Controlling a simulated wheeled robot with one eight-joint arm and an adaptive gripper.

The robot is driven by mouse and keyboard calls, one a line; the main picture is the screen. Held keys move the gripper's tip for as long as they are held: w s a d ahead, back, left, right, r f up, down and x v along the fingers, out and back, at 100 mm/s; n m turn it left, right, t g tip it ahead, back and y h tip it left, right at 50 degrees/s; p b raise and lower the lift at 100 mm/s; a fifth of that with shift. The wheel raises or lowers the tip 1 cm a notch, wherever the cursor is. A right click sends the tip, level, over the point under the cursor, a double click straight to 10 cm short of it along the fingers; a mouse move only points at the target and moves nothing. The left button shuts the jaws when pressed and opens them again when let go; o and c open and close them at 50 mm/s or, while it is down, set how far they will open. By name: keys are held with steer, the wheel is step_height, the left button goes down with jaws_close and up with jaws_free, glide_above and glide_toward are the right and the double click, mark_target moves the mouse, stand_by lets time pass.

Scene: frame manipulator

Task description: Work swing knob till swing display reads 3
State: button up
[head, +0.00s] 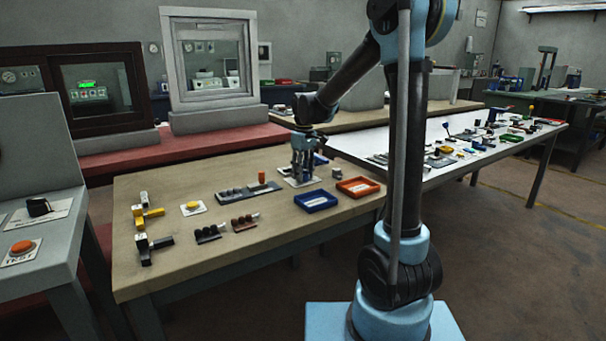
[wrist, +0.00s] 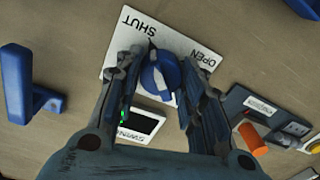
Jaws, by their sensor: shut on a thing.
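The swing knob (wrist: 160,76) is a round blue knob with a white mark. It sits on a white plate (wrist: 125,38) lettered SHUT and OPEN. My gripper (wrist: 161,70) has one finger on each side of the knob and is shut on it. In the head view my gripper (head: 303,168) points down over the white plate (head: 297,184) on the wooden table. The swing display (wrist: 137,124) is a small dark screen on a white label, partly hidden by my left finger. A bit of green shows on it, but I cannot read the number.
A blue tray (head: 315,201) and an orange tray (head: 357,188) stand right of my gripper. A grey block (head: 243,191) and an orange cylinder (head: 262,177) are to its left. A blue handle (wrist: 22,85) stands left in the wrist view.

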steer(key=shift+d, duration=0.1)
steer(key=o, duration=1)
steer(key=shift+o, duration=0.2)
step_height(320, 180, up, 12)
steer(key=shift+w+d, duration=0.15)
steer(key=shift+w, duration=0.15)
